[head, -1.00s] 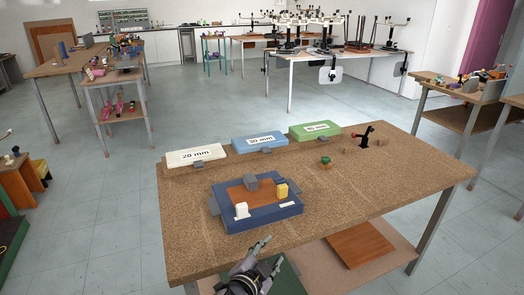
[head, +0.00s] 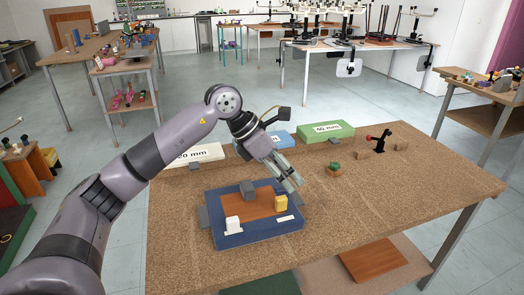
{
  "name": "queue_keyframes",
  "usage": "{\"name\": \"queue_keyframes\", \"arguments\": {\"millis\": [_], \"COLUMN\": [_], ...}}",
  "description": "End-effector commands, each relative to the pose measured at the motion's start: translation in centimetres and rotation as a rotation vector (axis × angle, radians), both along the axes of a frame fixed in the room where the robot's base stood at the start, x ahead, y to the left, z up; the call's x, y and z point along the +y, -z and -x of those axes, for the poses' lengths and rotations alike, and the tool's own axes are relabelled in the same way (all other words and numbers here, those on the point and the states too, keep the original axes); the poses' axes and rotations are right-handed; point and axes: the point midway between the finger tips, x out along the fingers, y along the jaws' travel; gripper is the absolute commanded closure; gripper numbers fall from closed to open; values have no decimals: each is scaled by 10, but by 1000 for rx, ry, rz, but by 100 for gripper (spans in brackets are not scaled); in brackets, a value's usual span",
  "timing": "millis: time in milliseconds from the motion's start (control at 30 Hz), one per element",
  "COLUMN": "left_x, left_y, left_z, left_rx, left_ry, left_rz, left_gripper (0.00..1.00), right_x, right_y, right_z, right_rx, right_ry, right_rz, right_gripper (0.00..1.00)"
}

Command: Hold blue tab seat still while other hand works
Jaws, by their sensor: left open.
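A blue fixture (head: 268,234) with a brown wooden panel (head: 262,205) inside its frame lies on the near part of the cork-topped table. I cannot tell which part is the blue tab seat. My left gripper (head: 294,184) is open and points down over the fixture's back right corner, close behind the yellow block. I cannot tell whether it touches anything. My right gripper is out of view.
A white 20 mm block (head: 203,152), a partly hidden blue block (head: 281,139) and a green 40 mm block (head: 327,132) line the table's back edge. A small green-topped piece (head: 334,168) and a black-and-red clamp (head: 380,141) stand to the right. The table's right part is clear.

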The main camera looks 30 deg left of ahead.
Motion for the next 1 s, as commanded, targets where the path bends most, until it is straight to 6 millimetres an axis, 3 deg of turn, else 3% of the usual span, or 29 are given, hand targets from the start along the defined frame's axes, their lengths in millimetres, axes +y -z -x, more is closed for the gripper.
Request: {"name": "queue_keyframes", "arguments": {"millis": [33,100,200,300,467,1000], "left_x": [27,55,79,88,84,56], "left_y": [-6,-9,-14,-12,4,102], "left_z": [0,4,8,10,5,-25], "left_rx": [10,30,54,66,71,71], "left_ry": [-28,-57,-85,-97,-95,-94], "left_rz": [-87,-177,-251,-281,-283,-280], "left_gripper": [58,58,58,58,58,58], "right_x": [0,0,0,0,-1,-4], "right_y": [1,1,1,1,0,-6], "right_z": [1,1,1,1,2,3], "right_rx": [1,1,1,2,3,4], "right_ry": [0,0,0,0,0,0], "right_rz": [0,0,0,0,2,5], "right_gripper": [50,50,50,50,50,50]}}
